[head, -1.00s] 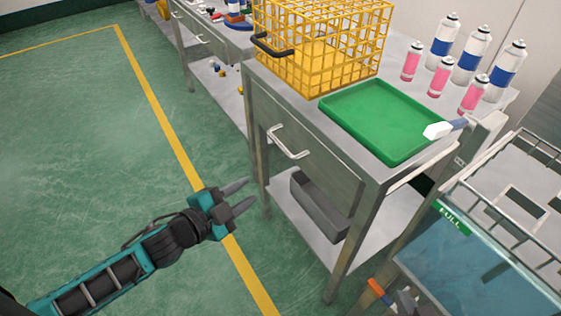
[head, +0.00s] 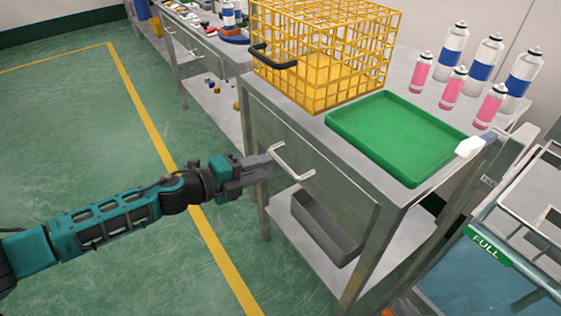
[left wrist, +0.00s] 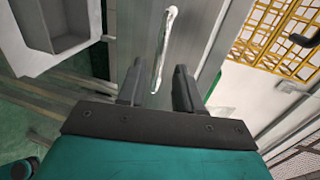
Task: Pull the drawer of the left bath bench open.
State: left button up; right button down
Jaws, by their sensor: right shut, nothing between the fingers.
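The near metal bench (head: 345,262) has a drawer front (head: 330,190) with a bar handle (head: 292,162); the drawer looks shut. My left gripper (head: 262,168) comes in from the left and is at the handle in the head view. In the left wrist view, its two fingers (left wrist: 160,82) are apart. The pale handle bar (left wrist: 163,48) runs lengthwise in the gap between the fingertips, closer to the left finger. I cannot tell whether a finger touches it. My right gripper is in no view.
On the bench top stand a yellow wire basket (head: 290,80), a green tray (head: 400,135) and several spray cans (head: 488,60). A grey bin (head: 322,225) sits on the lower shelf. Another bench (head: 205,45) stands behind. The floor (head: 80,130) left of the bench is clear.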

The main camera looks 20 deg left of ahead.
aim_at(280, 160)
pick_arm(q)
jog(key=shift+x, duration=3.2)
jog(key=shift+c, duration=0.3)
grip_shut()
